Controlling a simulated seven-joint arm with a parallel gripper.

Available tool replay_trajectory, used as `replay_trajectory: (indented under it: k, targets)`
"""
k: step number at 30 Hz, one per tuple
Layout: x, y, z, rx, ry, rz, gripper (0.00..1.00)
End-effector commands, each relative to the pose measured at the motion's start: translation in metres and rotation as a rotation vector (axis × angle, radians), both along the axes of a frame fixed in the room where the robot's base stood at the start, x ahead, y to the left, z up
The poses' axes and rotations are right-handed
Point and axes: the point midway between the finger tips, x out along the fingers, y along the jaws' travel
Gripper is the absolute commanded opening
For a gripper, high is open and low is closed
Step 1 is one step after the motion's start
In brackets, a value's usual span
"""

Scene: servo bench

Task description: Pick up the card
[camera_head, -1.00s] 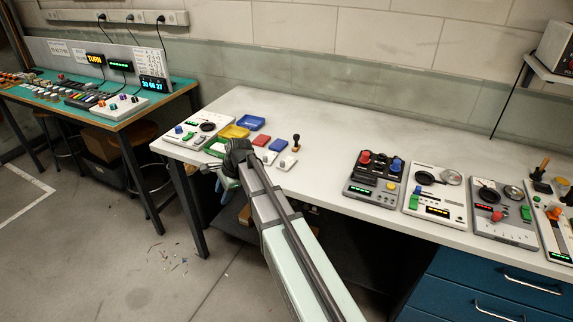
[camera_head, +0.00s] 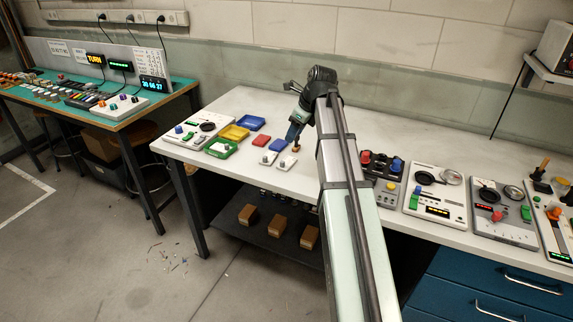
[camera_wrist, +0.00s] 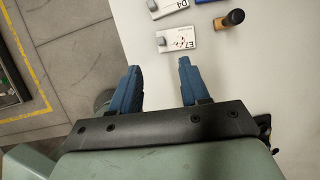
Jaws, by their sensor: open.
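Two white cards with grey knobs or clips lie on the pale bench top. The card marked E7 (camera_wrist: 184,39) is just ahead of my fingertips in the wrist view; it seems to be the right-hand one in the head view (camera_head: 286,162). The card marked D4 (camera_wrist: 172,8) is farther off, cut by the top edge; it appears on the left in the head view (camera_head: 264,157). My gripper (camera_wrist: 160,68) is open and empty, its blue fingers apart and short of the E7 card. In the head view my gripper (camera_head: 292,138) hangs beside the cards.
A dark-handled stamp (camera_wrist: 230,19) stands right of the E7 card. Red (camera_head: 261,140) and blue (camera_head: 278,145) pieces lie behind the cards. Green (camera_head: 221,147), yellow (camera_head: 234,132) and blue (camera_head: 251,123) trays stand left. A control panel (camera_head: 383,170) is right of my arm.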

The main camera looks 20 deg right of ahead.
Motion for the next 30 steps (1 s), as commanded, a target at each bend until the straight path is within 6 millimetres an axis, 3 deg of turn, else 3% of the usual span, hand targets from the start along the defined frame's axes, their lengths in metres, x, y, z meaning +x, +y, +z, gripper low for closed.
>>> replay_trajectory:
  k: [5,18,30]
  targets:
    - [0.000,-0.002,-0.009,0.003,0.007,-0.019,0.46]
    - [0.019,0.013,-0.068,0.002,0.007,-0.016,0.46]
    - [0.023,0.018,-0.085,0.001,0.005,-0.016,0.46]
